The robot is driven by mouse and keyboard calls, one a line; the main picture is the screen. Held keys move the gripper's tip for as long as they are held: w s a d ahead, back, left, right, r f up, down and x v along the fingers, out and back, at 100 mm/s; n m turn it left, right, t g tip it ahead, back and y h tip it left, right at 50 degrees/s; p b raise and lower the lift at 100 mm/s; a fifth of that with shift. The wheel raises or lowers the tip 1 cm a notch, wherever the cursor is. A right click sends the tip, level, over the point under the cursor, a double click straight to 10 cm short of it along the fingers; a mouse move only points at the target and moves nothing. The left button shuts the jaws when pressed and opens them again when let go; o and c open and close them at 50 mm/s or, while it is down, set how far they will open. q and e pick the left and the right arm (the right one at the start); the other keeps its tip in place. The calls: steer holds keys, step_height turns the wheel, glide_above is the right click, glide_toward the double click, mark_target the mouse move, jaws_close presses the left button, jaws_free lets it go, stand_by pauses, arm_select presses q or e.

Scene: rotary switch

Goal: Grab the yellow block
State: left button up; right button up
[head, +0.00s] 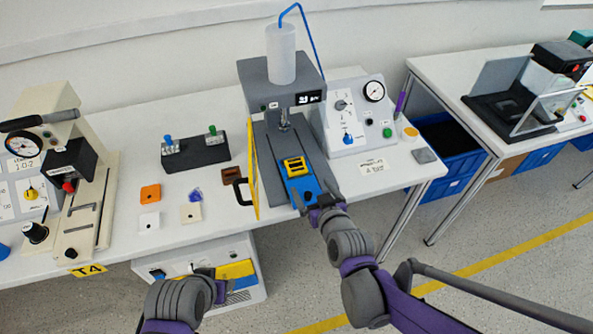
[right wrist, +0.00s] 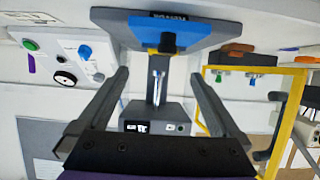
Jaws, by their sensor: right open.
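The yellow block (head: 295,166) sits on the blue fixture (head: 303,188) in the bay of the grey press machine (head: 262,135). It has dark slots on top. My right gripper (head: 314,203) is at the front end of the blue fixture, short of the block. In the right wrist view its two fingers (right wrist: 158,76) are spread with nothing between them. There the blue fixture (right wrist: 220,36) shows beyond the fingertips, with only a bit of yellow beside a dark knob. My left gripper (head: 220,286) is low, in front of the table; its fingers are unclear.
The machine's yellow-framed door (head: 253,172) stands open on the left of the bay. A control box with a gauge (head: 352,112) stands close on the right. Orange (head: 150,194), white and beige pieces lie on the table to the left. A white cabinet (head: 250,291) is below the table.

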mark_target(298, 170)
steer(key=x, duration=0.4)
steer(key=shift+w+a+f, duration=0.1)
steer(key=shift+w, duration=0.15)
steer(key=shift+a+x, duration=0.1)
steer(key=shift+x, duration=1.2)
steer(key=shift+a+x, duration=0.15)
steer(key=shift+x, duration=1.2)
steer(key=shift+s, duration=0.15)
steer(key=shift+c, duration=0.3)
steer(key=c, duration=1.3)
